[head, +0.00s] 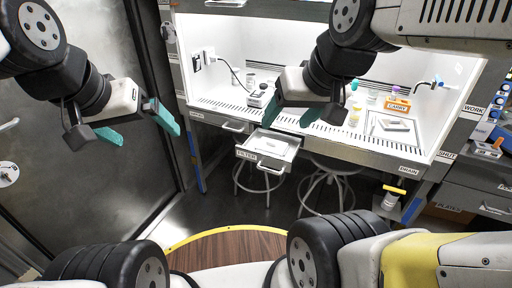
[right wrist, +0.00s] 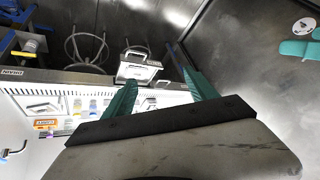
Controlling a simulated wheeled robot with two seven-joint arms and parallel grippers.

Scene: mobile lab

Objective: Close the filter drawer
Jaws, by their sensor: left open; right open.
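The filter drawer (head: 280,143) is pulled out from the front of the bench, its pale inside showing and its FILTER label and bar handle on the front. It also shows upside down in the right wrist view (right wrist: 140,70), beyond my fingers. My right gripper (head: 290,113) is open and empty, with teal fingers above and behind the drawer in the head picture, apart from its handle (head: 266,168). My left gripper (head: 142,125) is open and empty, well left of the drawer, in front of the dark wall panel.
The lit bench (head: 345,136) carries small bottles, an orange caddy (head: 397,104) and a white tray (head: 392,125). Round stools (head: 328,185) stand under it. A blue-edged bench leg (head: 198,170) is left of the drawer. The floor before the drawer looks clear.

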